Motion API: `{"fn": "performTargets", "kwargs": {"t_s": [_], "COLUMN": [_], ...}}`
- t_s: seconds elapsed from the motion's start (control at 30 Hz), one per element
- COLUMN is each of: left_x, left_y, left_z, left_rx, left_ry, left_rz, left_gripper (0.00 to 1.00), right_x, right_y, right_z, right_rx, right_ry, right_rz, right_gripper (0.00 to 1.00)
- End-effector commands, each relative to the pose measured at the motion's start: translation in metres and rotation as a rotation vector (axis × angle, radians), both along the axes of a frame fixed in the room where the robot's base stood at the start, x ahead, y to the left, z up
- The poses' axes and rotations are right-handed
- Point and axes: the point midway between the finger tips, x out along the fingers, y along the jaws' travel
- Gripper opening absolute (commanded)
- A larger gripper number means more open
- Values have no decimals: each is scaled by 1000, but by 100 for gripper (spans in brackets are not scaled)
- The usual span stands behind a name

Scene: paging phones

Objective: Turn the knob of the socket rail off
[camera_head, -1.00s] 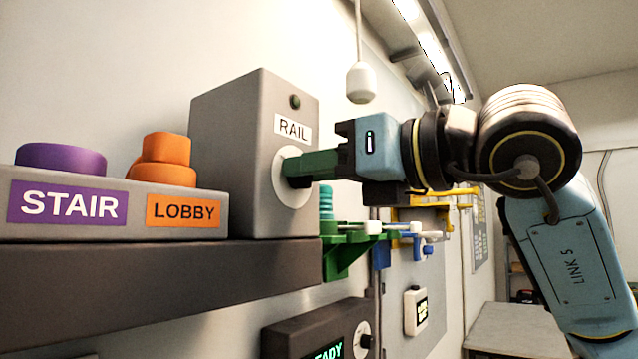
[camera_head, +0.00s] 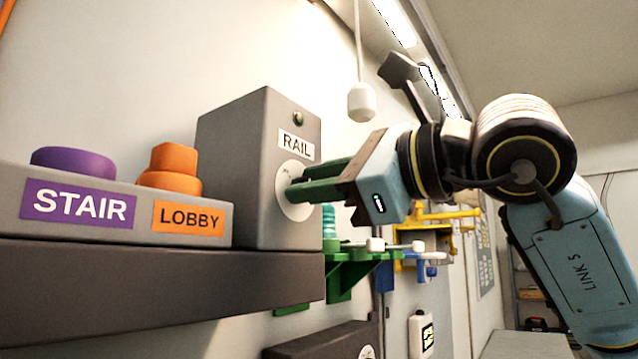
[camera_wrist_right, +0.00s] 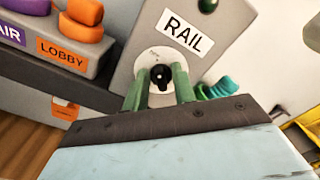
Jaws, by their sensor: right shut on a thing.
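The socket rail box (camera_head: 225,160) is a grey box labelled RAIL, standing on a dark shelf. Its front has a pale round plate (camera_head: 289,207) with a small lamp (camera_head: 298,118) above, which looks dull now. My right gripper (camera_head: 293,190) reaches in from the right, its green fingers at the plate. In the right wrist view the black knob (camera_wrist_right: 160,76) sits between the two fingers (camera_wrist_right: 158,92), which are shut on it. The gripper is rolled relative to the box. The fingers hide the knob in the head view. My left gripper is not in view.
Left of the box are a purple STAIR button (camera_head: 73,163) and an orange LOBBY knob (camera_head: 170,170) on a grey panel. A white pull (camera_head: 361,101) hangs on a cord above my gripper. Green (camera_head: 355,268) and yellow (camera_head: 440,232) holders are on the wall below and behind.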

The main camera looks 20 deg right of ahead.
Motion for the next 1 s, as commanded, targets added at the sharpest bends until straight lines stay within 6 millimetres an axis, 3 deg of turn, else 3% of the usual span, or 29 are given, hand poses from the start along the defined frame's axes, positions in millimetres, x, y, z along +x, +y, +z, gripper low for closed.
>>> {"fn": "performTargets", "kwargs": {"t_s": [0.63,0.67,0.8,1.0], "left_x": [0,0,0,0], "left_y": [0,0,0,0], "left_z": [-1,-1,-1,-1], "left_rx": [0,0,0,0], "left_ry": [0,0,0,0], "left_rz": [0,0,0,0], "left_gripper": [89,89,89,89], "right_x": [-1,-1,-1,0], "right_y": [0,0,0,0], "right_z": [2,2,1,0], "right_rx": [-34,-34,-34,-35], "right_ry": [-33,-33,-32,-29], "right_rz": [0,0,0,0], "right_gripper": [4,30,48,48]}}
